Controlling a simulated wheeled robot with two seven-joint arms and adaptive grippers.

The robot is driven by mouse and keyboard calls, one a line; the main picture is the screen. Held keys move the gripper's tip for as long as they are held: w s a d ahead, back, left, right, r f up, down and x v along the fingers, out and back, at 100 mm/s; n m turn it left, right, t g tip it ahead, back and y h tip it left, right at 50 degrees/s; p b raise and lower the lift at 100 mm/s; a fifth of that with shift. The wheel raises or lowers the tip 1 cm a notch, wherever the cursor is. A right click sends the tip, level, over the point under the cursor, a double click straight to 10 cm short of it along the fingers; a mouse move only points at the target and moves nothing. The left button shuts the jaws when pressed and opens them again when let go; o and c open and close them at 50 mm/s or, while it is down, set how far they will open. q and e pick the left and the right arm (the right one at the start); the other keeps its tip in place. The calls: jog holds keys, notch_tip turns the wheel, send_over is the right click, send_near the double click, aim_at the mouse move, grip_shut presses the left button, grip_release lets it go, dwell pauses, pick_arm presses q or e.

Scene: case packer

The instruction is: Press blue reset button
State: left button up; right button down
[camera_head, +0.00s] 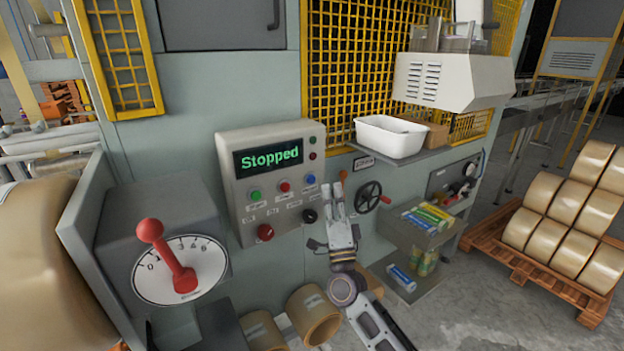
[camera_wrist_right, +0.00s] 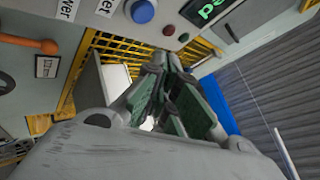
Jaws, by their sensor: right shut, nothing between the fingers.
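The blue button (camera_head: 310,179) is on the right side of the grey control panel (camera_head: 240,205), below a display (camera_head: 268,158) that reads "Stopped" in green. Green and red buttons sit to its left. The blue button also shows at the top of the right wrist view (camera_wrist_right: 142,11), beside a label ending in "et". My right gripper (camera_head: 332,190) points up, just right of the blue button in the head view. Its fingers (camera_wrist_right: 162,62) are shut and empty. A gap shows between fingertips and button in the wrist view. My left gripper is not in view.
A black handwheel (camera_head: 367,197) and an orange-knobbed lever (camera_head: 343,176) are close right of the gripper. A white bin (camera_head: 390,136) stands on a shelf above. A red lever on a dial (camera_head: 168,256) is at left. Tape rolls (camera_head: 550,235) are stacked on a pallet at right.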

jog(key=shift+s+d, duration=0.45)
jog(key=shift+s, duration=0.15)
dwell(0.3)
